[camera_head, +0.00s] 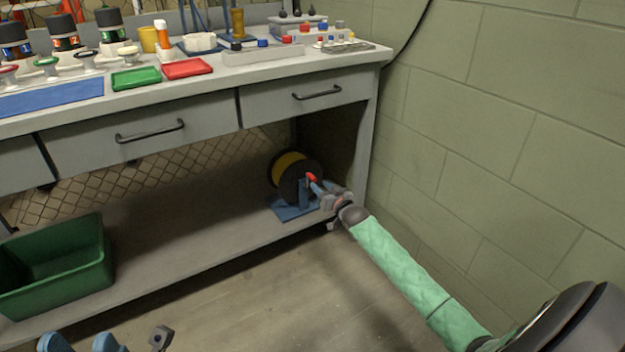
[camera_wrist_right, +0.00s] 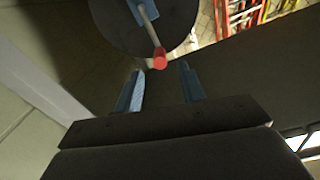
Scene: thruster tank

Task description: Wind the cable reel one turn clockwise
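The cable reel (camera_head: 296,178), with black side discs and a yellow winding, stands on a blue base (camera_head: 297,210) on the bench's lower shelf. The red handle (camera_head: 311,177) of its crank is on the near face. In the right wrist view the reel disc (camera_wrist_right: 118,22) is at the top, with the red handle (camera_wrist_right: 160,58) at the end of a grey crank arm. My right gripper (camera_wrist_right: 162,75) is open, its blue fingers apart, with the handle just beyond and between the tips. My left gripper (camera_head: 80,342) is at the bottom left, cut off by the frame, its blue fingers apart.
A green bin (camera_head: 58,265) stands on the lower shelf at left. The bench top (camera_head: 215,75) holds trays, jars and small parts. Drawers hang above the reel. A block wall (camera_head: 500,130) is close on the right. The shelf between bin and reel is clear.

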